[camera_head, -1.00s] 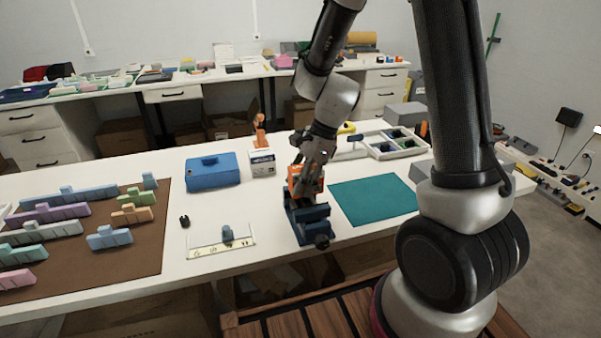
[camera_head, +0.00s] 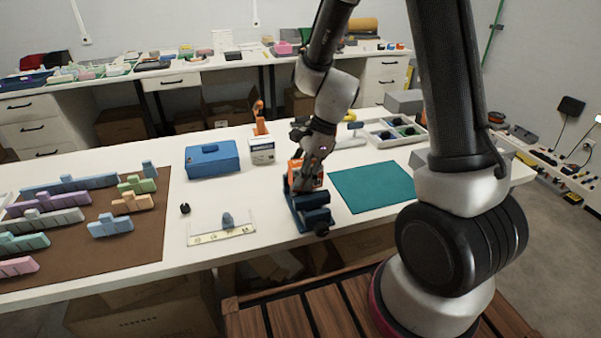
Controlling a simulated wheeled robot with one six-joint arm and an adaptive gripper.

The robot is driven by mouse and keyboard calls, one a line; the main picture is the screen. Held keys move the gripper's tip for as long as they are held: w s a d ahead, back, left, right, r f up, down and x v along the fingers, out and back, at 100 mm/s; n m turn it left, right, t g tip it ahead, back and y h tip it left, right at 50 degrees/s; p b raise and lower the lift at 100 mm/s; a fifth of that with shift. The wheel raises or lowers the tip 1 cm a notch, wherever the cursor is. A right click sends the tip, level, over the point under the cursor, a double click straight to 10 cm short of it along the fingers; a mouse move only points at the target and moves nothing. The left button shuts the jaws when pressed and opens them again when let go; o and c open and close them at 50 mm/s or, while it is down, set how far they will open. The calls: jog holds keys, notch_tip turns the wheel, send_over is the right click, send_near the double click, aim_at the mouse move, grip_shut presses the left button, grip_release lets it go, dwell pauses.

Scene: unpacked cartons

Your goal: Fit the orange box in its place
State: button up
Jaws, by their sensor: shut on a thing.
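The orange box (camera_head: 296,179) is at the far end of a blue vise-like fixture (camera_head: 309,212) on the white table. My gripper (camera_head: 307,178) comes down from above and is shut on the orange box. The fingers cover much of the box. I cannot tell whether the box is seated in the fixture or just above it.
A teal mat (camera_head: 371,187) lies right of the fixture. A blue case (camera_head: 212,160), a small white box (camera_head: 262,152) and a divided tray (camera_head: 390,132) stand behind. A clear holder (camera_head: 221,236) is to the left. A brown mat (camera_head: 150,222) carries several pastel blocks.

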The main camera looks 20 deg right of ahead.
jog(key=shift+f, duration=0.9)
jog(key=o, duration=1.2)
jog(key=shift+c, duration=0.2)
jog(key=v, duration=1.2)
